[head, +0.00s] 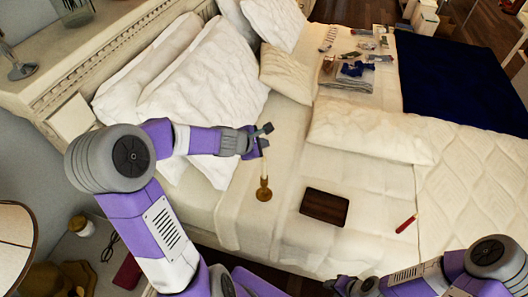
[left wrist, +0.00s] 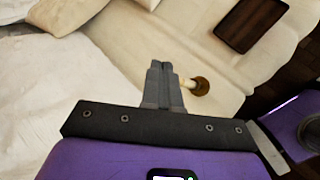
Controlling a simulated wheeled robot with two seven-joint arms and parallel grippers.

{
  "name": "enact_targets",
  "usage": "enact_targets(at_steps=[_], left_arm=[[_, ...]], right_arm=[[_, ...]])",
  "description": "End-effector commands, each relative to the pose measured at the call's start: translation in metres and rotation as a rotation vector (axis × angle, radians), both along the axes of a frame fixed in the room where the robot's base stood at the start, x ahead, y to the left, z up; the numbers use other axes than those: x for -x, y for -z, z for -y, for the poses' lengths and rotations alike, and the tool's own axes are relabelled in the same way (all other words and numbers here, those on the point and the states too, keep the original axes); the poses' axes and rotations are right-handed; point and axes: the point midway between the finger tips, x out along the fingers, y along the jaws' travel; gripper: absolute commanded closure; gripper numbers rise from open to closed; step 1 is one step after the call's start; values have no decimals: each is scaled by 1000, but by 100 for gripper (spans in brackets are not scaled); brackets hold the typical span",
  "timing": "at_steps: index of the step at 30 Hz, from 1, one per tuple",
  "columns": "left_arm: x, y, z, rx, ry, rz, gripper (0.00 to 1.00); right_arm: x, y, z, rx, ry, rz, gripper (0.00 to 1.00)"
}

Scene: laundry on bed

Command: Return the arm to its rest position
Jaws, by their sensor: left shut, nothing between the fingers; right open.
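My left arm reaches from the lower left over the bed in the head view. Its gripper (head: 266,138) is above the pillow side of the bed, shut and empty. In the left wrist view its two fingers (left wrist: 161,68) are together with nothing between them. My right gripper (head: 338,284) is low at the bottom edge of the head view, near the bed's front edge, open and empty. A brass candlestick with a pale candle (head: 264,190) stands on the bed just below my left gripper in the head view. In the left wrist view its round base (left wrist: 201,86) shows beside the fingertips.
A dark brown tray (head: 325,207) and a red stick-like item (head: 406,222) lie on the bed. White pillows (head: 205,95) lie left of my left gripper. Folded clothes (head: 350,78) lie farther back. A nightstand with glasses (head: 111,247) and a jar (head: 82,226) is at lower left.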

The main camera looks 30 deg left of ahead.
Motion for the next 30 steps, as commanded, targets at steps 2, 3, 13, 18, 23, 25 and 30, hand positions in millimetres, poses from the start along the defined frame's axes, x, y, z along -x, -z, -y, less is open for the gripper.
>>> enact_targets(at_steps=[2, 3, 13, 18, 23, 25, 30], left_arm=[[0, -13, 0, 1, 1, 1, 100], [0, -16, 0, 1, 1, 1, 100], [0, -16, 0, 1, -1, 0, 100], [0, -16, 0, 1, -1, 0, 100], [2, -6, 4, -14, 27, -17, 100], [7, 14, 14, -49, 91, -51, 100], [42, 105, 63, -230, 453, -181, 100]], right_arm=[[0, -12, 0, 0, 0, 0, 57], [0, -15, 0, 0, 0, 0, 57], [0, -15, 0, 0, 0, 0, 57], [0, -15, 0, 0, 0, 0, 57], [0, -15, 0, 0, 0, 0, 57], [0, -15, 0, 0, 0, 0, 57], [0, -13, 0, 0, 0, 0, 57]])
